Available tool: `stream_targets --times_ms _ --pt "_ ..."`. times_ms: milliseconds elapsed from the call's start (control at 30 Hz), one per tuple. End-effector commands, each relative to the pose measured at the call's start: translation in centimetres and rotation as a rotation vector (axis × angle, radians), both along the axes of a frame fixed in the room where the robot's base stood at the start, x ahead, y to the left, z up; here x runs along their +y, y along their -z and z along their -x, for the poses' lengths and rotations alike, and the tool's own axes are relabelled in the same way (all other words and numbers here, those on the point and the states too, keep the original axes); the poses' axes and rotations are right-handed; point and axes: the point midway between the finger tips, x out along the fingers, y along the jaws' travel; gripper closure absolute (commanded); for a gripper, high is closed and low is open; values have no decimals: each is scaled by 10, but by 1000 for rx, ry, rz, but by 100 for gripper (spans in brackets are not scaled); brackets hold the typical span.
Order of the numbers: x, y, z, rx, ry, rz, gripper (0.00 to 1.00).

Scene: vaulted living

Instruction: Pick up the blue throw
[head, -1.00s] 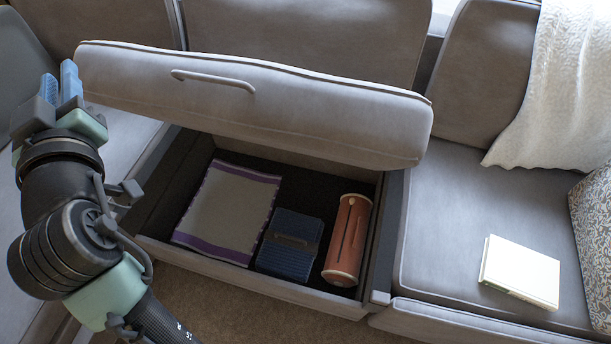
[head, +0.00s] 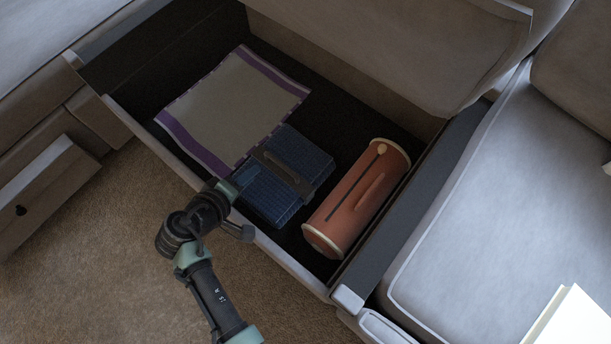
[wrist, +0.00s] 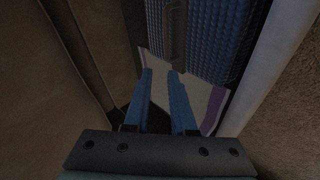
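The blue throw (head: 300,158) lies folded in the open storage box under the sofa seat, with a dark strap or handle (head: 280,167) across its middle. It also shows in the wrist view (wrist: 215,40) as blue knitted fabric at the top, ahead of the fingertips. My gripper (head: 238,186) is over the front wall of the box, at the left edge of the throw. In the wrist view its two blue fingers (wrist: 160,72) stand apart with nothing between them. I cannot tell whether a fingertip touches the throw.
A grey, purple-edged flat piece (head: 232,105) lies left of the throw, and a terracotta cylinder (head: 357,198) lies to its right. The box's front wall (head: 285,262) is close to my arm. The raised seat lid (head: 400,45) hangs above the back. A white book (head: 578,325) lies on the right seat.

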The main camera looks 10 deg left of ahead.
Motion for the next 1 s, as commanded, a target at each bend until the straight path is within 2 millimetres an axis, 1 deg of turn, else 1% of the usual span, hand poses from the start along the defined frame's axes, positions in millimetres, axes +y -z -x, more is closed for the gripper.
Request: stream_targets --times_ms 33,100,167,267,400,500,600,767,867,1000 --pt "-1 16 5 10 -6 19 76" --pt "-3 23 9 18 -9 34 76" --pt "-4 28 8 21 -9 40 76" --pt "-9 39 -2 21 -8 42 76" --pt "-16 57 -21 21 -7 42 76" --pt "-21 67 -33 20 -7 40 76" --pt "-24 72 -40 20 -8 40 76" --pt "-26 75 -45 20 -8 40 76" --pt "-29 82 -50 20 -8 39 76" --pt "-35 94 -61 19 -6 38 76"
